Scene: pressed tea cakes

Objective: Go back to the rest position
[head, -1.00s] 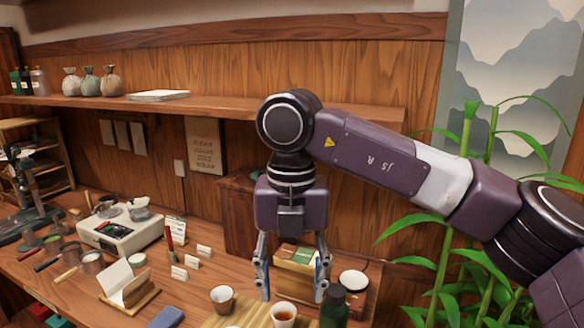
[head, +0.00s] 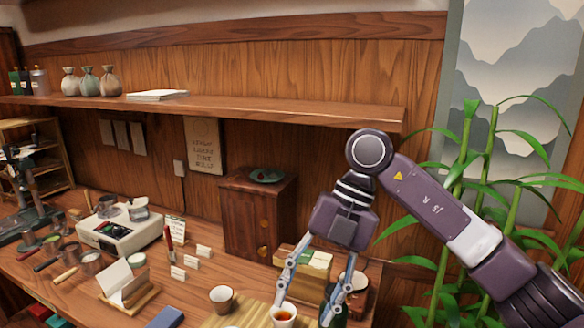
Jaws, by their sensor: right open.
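My right gripper (head: 303,300) hangs from the arm that comes in from the right. It points down, with its two fingers apart and nothing visible between them. Its fingertips are in front of the counter, close to a white cup of reddish tea (head: 284,314) and a dark green bottle, which the fingers partly cover. No pressed tea cake can be made out clearly. My left gripper does not show in the head view.
A wooden cabinet (head: 250,217) with a dark plate (head: 267,175) on top stands behind. A small box (head: 318,260), an empty cup (head: 221,298) and a white scale (head: 120,236) are on the counter. A shelf (head: 240,109) runs above; bamboo (head: 500,210) stands at right.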

